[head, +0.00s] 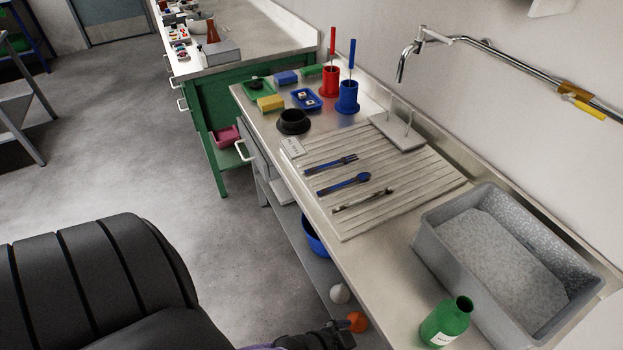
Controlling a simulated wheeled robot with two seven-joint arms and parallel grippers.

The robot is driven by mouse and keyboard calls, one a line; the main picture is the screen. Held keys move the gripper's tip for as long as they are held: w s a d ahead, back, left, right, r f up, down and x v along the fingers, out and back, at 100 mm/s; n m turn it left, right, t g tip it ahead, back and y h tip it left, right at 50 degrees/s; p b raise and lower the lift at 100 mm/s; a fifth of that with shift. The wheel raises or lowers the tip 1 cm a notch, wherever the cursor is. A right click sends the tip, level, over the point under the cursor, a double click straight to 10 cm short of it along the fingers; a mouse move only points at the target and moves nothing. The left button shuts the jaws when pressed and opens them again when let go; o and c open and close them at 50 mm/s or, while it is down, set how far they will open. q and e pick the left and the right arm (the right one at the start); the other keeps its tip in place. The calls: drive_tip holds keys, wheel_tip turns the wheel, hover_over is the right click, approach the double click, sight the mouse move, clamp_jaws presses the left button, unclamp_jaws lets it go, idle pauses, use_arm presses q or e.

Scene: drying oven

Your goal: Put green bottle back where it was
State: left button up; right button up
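The green bottle (446,322) stands upright on the metal worktop at the lower right, in front of the grey sink. It has a white label and an open dark mouth. Part of a black gripper (338,338) shows at the bottom edge, left of the bottle and apart from it. It seems to be my left one; its fingers are too cut off and dark to tell open from shut. My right gripper is not in view.
Red (331,82) and blue (347,97) holders, a black bowl (292,122) and small trays stand farther back. A tap (420,46) overhangs. Worktop left of the bottle is clear.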

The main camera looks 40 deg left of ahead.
use_arm(q)
drive_tip(key=s+a+f+n+g+y, duration=0.1)
drive_tip(key=s+a+f+g, duration=0.2)
drive_tip(key=s+f, duration=0.4)
drive_tip(key=s+a+f+n+g+y, duration=0.1)
drive_tip(key=s+a+f+g, duration=0.3)
drive_tip(key=s, duration=1.1)
wheel_tip(320, 180, down, 4)
drive_tip(key=shift+r+g+y, duration=0.2)
drive_tip(key=shift+g+y, duration=0.4)
drive_tip(key=shift+y, duration=0.2)
idle(0.5)
